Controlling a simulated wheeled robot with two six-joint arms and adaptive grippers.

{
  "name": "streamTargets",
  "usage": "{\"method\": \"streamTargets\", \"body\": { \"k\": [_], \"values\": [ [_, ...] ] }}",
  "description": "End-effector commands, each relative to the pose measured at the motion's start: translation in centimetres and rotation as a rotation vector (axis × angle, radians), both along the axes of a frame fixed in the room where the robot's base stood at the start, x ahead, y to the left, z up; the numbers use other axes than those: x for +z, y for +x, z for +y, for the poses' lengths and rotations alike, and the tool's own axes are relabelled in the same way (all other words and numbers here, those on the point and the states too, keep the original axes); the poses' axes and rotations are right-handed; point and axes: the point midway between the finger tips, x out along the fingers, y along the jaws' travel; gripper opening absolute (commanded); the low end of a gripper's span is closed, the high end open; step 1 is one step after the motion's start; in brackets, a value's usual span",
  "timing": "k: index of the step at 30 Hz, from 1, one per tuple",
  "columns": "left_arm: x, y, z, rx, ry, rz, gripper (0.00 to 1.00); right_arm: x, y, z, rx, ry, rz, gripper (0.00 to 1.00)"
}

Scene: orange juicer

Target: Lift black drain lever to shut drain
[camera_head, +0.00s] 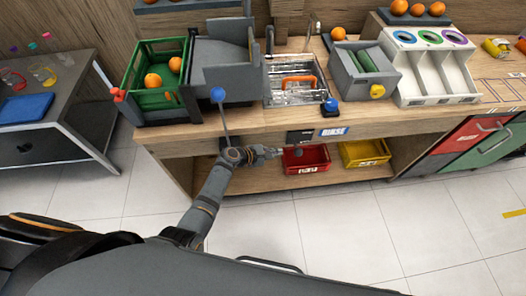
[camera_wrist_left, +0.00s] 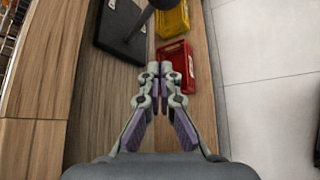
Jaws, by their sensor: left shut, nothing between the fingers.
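The black drain lever (camera_wrist_left: 137,24) sticks out from a black plate (camera_wrist_left: 113,30) on the counter's front face, at the top of the left wrist view. Its round knob (camera_wrist_left: 164,4) is cut off by the top edge. In the head view the plate (camera_head: 299,136) sits left of the "RINSE" sign, and the lever is too small to make out clearly. My left gripper (camera_head: 277,152) is just left of and below the plate. In the left wrist view its fingertips (camera_wrist_left: 160,69) are together and empty, apart from the lever. My right gripper is not in view.
A red bin (camera_head: 306,158) and a yellow bin (camera_head: 364,153) stand on the shelf under the counter. The sink (camera_head: 292,92) holds an orange-handled item. A blue-knobbed lever (camera_head: 218,95) rises beside my left wrist. The floor in front is clear.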

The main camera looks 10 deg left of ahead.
Motion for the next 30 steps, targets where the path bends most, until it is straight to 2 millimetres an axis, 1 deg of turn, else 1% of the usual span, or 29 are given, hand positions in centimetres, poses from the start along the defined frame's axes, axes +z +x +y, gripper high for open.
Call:
{"method": "streamTargets", "body": {
  "k": [1, 4, 6, 10, 13, 20, 30],
  "values": [
    [0.9, -0.8, 0.8, -0.001, 0.002, 0.000, 0.00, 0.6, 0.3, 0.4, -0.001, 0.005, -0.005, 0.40],
    [1.9, -1.9, 2.2, -0.001, 0.002, 0.000, 0.00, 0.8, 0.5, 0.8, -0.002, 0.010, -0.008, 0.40],
    [2.4, -2.4, 3.0, -0.001, 0.001, 0.002, 0.00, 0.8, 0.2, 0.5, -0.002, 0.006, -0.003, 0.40],
    [3.1, -3.1, 3.9, 0.000, 0.000, 0.002, 0.00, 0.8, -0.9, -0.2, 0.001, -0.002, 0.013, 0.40],
    [3.3, -3.4, 4.1, 0.000, 0.001, 0.002, 0.00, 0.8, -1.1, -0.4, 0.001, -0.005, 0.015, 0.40],
    [3.4, -3.4, 4.2, 0.000, -0.001, 0.003, 0.00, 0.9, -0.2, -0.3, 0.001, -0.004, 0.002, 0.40],
    [3.2, -3.5, 4.2, 0.000, 0.004, 0.004, 0.00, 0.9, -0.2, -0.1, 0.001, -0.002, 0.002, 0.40]
  ]
}}
